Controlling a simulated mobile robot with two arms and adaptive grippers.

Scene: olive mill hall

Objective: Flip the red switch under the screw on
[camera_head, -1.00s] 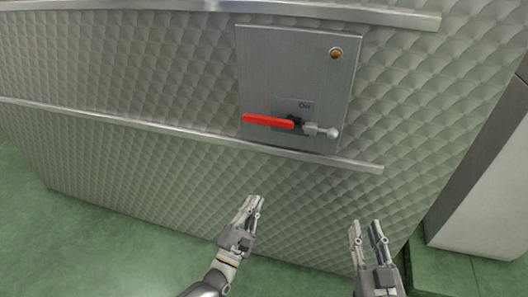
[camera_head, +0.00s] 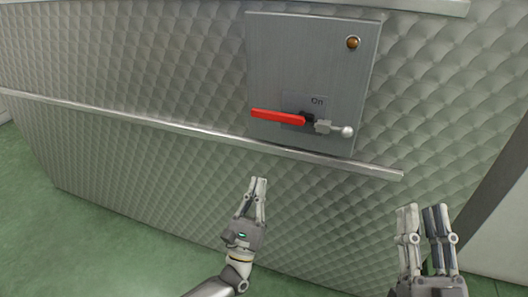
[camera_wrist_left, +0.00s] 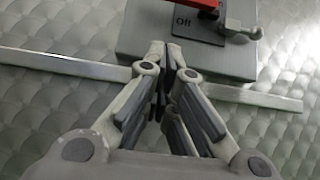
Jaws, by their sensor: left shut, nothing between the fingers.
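The red switch handle (camera_head: 277,117) lies nearly horizontal, pointing left from a black pivot on a grey metal panel (camera_head: 300,55). "On" shows above right of the pivot. A silver lever with a ball end (camera_head: 346,132) sticks out to the right. An amber round fitting (camera_head: 353,42) sits at the panel's top right. In the left wrist view the red handle (camera_wrist_left: 195,4) is cut off by the top edge, with "Off" beside it. My left gripper (camera_head: 259,182) is shut and empty, below the panel and apart from the handle.
The panel is fixed to a quilted metal wall. A metal rail (camera_head: 190,130) runs across the wall just below the panel, between my left gripper and the handle in the picture. A second rail runs along the top. The green floor (camera_head: 75,245) is clear at lower left.

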